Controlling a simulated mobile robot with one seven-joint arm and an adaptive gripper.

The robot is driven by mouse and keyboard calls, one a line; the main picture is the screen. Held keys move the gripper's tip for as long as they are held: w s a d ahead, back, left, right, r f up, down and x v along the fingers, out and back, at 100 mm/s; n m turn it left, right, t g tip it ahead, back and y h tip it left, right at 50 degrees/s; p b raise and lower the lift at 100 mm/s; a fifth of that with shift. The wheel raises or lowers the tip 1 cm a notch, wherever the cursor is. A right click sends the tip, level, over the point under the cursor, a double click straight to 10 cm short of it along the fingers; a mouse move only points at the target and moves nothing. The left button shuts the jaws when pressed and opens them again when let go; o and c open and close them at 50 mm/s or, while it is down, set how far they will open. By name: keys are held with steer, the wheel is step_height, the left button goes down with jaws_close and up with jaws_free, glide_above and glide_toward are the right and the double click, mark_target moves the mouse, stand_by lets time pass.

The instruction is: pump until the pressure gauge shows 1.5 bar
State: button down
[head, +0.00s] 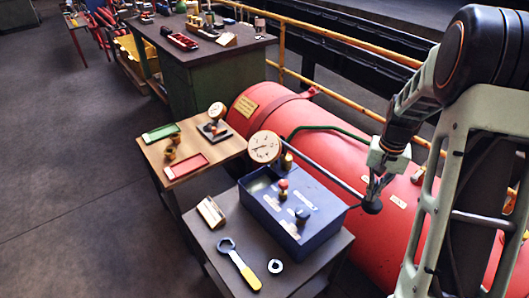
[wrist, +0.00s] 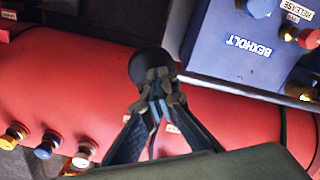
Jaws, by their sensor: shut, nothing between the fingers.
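The blue pump box (head: 318,233) stands on the near bench, with a red knob (head: 283,186) and a dark knob (head: 302,214) on top. It also shows in the wrist view (wrist: 225,45), lettered BEXHOLT, with a RELEASE label. The white pressure gauge (head: 264,147) stands at its back; its reading is too small to tell. The grey pump lever (head: 330,174) slopes down rightward from the box to a black end knob (head: 372,206). My gripper (head: 374,192) is shut and empty, fingertips at the knob (wrist: 150,62); I cannot tell whether they touch.
A large red tank (head: 335,155) lies behind the bench, under my arm. A spanner (head: 238,264), a ring (head: 275,266) and a brass block (head: 211,212) lie on the near bench. A wooden table (head: 190,150) with another gauge (head: 217,110) stands beyond. Yellow rails (head: 350,38) run behind.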

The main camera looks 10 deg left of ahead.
step_height(320, 180, down, 7)
steer(key=b, duration=0.4)
steer(key=shift+a, duration=0.1)
step_height(320, 180, up, 16)
steer(key=p, duration=1.1)
steer(key=shift+r, duration=0.25)
step_height(320, 180, down, 16)
steer(key=b, duration=1.1)
steer(key=shift+f, duration=0.25)
step_height(320, 180, up, 16)
steer(key=p, duration=1.1)
steer(key=shift+r, duration=0.25)
steer(key=shift+f, duration=0.15)
